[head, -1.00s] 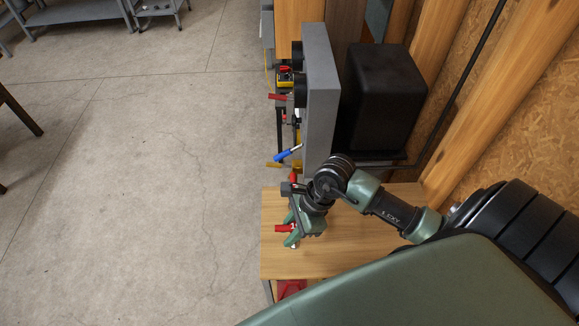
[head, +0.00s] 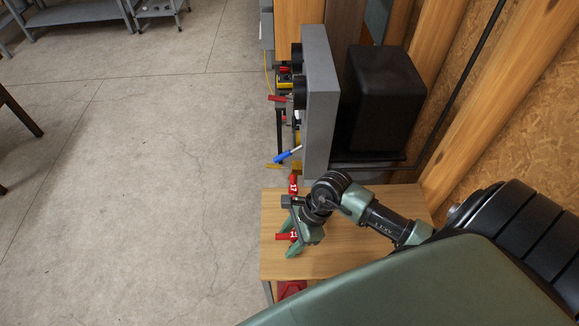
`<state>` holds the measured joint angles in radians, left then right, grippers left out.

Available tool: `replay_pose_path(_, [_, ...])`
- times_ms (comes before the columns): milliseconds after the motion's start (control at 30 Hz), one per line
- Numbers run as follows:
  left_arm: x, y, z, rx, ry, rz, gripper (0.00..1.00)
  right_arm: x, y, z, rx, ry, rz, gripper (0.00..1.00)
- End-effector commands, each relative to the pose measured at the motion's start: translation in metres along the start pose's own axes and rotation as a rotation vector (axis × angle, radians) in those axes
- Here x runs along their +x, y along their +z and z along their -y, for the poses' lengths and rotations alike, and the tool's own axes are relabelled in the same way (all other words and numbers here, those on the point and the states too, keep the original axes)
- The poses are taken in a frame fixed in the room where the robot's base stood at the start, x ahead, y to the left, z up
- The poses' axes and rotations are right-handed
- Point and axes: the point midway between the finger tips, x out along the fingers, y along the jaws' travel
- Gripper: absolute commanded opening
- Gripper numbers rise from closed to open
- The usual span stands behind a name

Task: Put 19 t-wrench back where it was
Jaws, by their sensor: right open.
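A red piece with a white number (head: 286,236) shows between the green fingers of my right gripper (head: 289,240), at the left edge of the wooden bench top. The number starts with 1, and the second digit is unclear, so I cannot tell surely that it is the 19 t-wrench. My right gripper is open, with its fingers on either side of this piece. Its shaft is hidden, and I cannot tell whether the fingers touch it. My left gripper is out of view.
A red piece marked 17 (head: 293,184) is just beyond the gripper. A grey panel (head: 318,100) and a black box (head: 384,98) stand behind the wooden bench top (head: 350,250). A blue-handled tool (head: 287,154) hangs beside the panel. Open concrete floor (head: 140,190) lies to the left.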

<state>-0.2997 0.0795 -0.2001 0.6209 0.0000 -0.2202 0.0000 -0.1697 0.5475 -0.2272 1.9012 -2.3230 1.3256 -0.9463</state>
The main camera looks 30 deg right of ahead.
Motion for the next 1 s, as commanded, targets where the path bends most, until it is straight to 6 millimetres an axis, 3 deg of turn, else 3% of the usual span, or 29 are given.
replay_pose_path(100, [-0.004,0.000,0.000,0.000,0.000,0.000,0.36,-0.004,0.002,0.000,0.000,0.000,0.001,0.48])
replay_pose_path(267, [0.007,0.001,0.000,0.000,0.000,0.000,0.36,-0.020,-0.002,0.001,-0.004,-0.003,-0.003,0.48])
replay_pose_path(700, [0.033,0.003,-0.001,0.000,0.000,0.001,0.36,-0.106,-0.001,0.001,-0.002,-0.002,-0.003,0.48])
replay_pose_path(1000, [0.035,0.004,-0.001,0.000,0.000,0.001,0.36,-0.122,0.001,0.000,0.001,0.001,0.001,0.48])
